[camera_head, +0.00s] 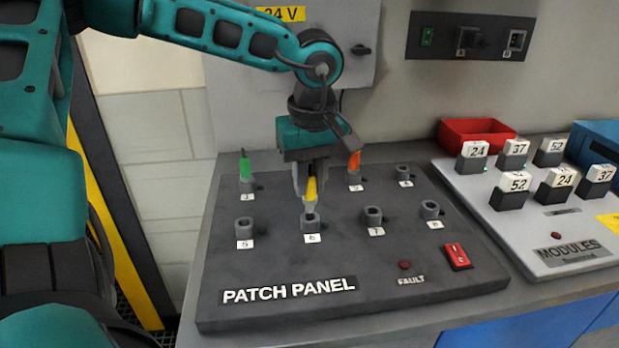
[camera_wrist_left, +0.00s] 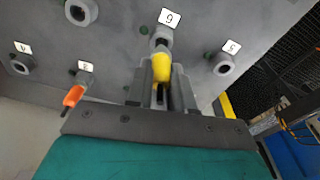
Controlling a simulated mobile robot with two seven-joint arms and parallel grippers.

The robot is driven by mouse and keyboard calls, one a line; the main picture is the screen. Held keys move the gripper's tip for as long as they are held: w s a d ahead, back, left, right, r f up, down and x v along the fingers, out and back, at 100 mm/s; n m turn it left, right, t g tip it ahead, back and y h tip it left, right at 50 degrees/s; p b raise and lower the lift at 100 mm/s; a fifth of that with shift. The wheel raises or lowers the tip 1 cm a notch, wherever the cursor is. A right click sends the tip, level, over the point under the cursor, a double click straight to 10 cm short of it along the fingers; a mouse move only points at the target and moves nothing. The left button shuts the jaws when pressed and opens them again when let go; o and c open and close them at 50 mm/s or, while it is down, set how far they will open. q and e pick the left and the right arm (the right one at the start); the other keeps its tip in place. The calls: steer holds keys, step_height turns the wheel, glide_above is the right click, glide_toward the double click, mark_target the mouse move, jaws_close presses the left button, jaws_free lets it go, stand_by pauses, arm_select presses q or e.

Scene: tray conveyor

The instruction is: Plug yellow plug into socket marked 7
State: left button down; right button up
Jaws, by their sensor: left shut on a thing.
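My left gripper (camera_head: 311,192) points down over the patch panel (camera_head: 290,262) and is shut on the yellow plug (camera_head: 311,189). The plug is upright, its lower end directly above or at the socket marked 6 (camera_head: 311,221); I cannot tell whether they touch. The left wrist view also shows the plug (camera_wrist_left: 161,68) between the fingers (camera_wrist_left: 161,85), beside socket 6 (camera_wrist_left: 161,38). The socket marked 7 (camera_head: 373,216) is empty, one place to the right of socket 6 in the front row. My right gripper is not in view.
An orange plug (camera_head: 354,160) stands in socket 3 and a green plug (camera_head: 245,166) in the back-left socket. Sockets 5 (camera_head: 244,228) and 8 (camera_head: 431,210) are empty. A red switch (camera_head: 457,256) is at front right; a modules board (camera_head: 560,240) lies beyond.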

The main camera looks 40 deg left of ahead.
mark_target(309, 173)
arm_select(q)
steer(key=shift+r+p, duration=1.3)
steer(key=shift+r, duration=0.75)
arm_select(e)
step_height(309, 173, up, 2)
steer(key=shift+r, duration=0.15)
